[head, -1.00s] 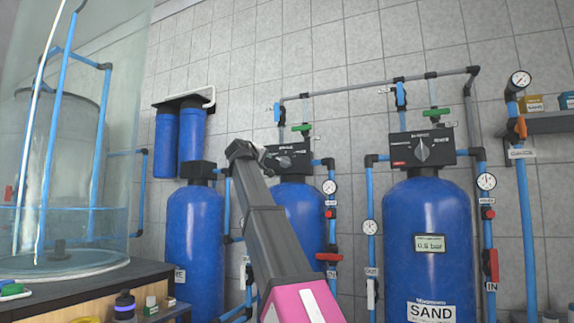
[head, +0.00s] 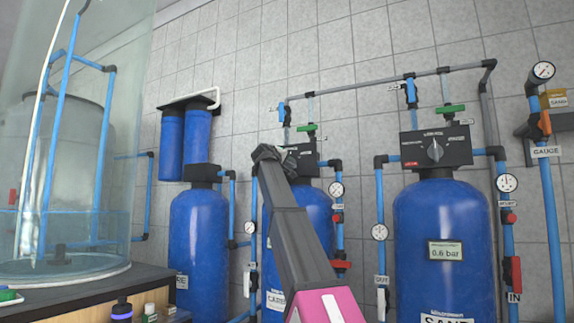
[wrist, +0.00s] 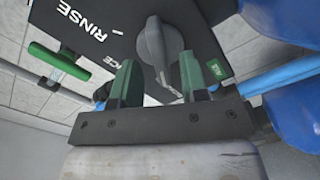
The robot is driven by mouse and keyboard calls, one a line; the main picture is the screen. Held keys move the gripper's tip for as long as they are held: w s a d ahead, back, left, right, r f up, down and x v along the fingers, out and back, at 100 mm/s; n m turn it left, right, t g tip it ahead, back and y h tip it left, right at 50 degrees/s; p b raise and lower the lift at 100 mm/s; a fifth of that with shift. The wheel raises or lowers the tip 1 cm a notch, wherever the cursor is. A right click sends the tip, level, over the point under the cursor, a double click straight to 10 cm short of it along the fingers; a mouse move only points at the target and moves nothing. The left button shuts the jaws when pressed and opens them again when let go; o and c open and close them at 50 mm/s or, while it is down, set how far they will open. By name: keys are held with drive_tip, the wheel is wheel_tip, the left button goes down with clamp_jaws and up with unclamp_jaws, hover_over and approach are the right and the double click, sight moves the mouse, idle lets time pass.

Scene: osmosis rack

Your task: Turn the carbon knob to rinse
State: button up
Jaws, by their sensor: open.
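The carbon tank (head: 312,225) is the blue middle tank in the head view, with a black valve head (head: 308,160) on top. My arm covers part of it, and its knob is hidden there. In the wrist view the grey knob (wrist: 163,45) sits on the black valve panel (wrist: 110,45). Its narrow pointer end faces down toward my gripper. The white word RINSE (wrist: 78,18) is at the panel's upper left. My gripper (wrist: 158,65) is open, with one green finger on each side of the knob's lower part. Contact with the knob cannot be told.
A green-handled valve (wrist: 58,60) and pipe are left of the panel in the wrist view. Blue pipes (wrist: 285,75) are close on the right. The sand tank (head: 443,235) stands to the right, and another blue tank (head: 198,245) to the left.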

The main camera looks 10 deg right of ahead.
drive_tip(key=shift+x, duration=0.95)
clamp_jaws()
